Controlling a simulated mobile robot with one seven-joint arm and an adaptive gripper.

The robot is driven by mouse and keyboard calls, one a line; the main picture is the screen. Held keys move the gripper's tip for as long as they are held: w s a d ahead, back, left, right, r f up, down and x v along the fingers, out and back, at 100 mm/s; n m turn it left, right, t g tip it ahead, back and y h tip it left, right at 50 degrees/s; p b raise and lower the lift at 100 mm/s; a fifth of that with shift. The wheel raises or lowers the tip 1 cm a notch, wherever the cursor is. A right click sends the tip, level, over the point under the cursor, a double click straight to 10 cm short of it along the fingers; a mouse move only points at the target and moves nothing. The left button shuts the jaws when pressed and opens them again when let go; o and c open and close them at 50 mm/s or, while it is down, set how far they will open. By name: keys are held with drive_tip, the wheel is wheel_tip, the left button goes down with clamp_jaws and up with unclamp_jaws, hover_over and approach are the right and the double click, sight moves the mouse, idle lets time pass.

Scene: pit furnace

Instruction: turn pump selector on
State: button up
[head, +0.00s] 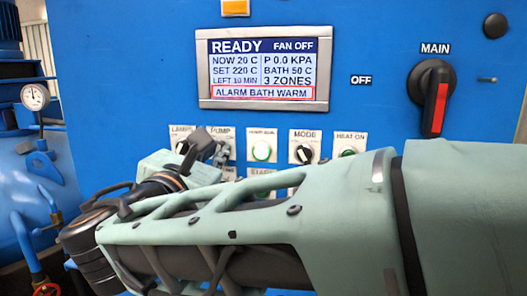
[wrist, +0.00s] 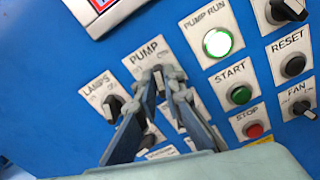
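The pump selector's white plate, marked PUMP (wrist: 144,52), shows in the wrist view. Its upper part also shows in the head view (head: 221,133). My gripper (wrist: 165,78) is at the selector's knob, with its fingertips close together on either side of it; in the head view my gripper (head: 207,148) covers the knob. The knob is mostly hidden, so I cannot read its position. The PUMP RUN lamp (wrist: 217,43) looks bright green with a white centre; it also shows in the head view (head: 262,151).
The LAMPS knob (wrist: 112,108) is close on the left. START (wrist: 239,95) and STOP (wrist: 254,130) buttons are to the right. The display (head: 262,68) reads READY, FAN OFF and ALARM BATH WARM. The MAIN switch (head: 434,97) is farther right.

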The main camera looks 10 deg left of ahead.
drive_tip(key=shift+f, duration=0.1)
clamp_jaws()
drive_tip(key=shift+m+b, duration=1.3)
drive_tip(key=shift+b, duration=0.55)
drive_tip(key=o, duration=0.7)
unclamp_jaws()
drive_tip(key=shift+c, duration=0.2)
drive_tip(key=shift+s, duration=0.15)
drive_tip(key=s, duration=0.7)
drive_tip(key=shift+s+a, duration=0.15)
drive_tip(key=shift+a, duration=0.05)
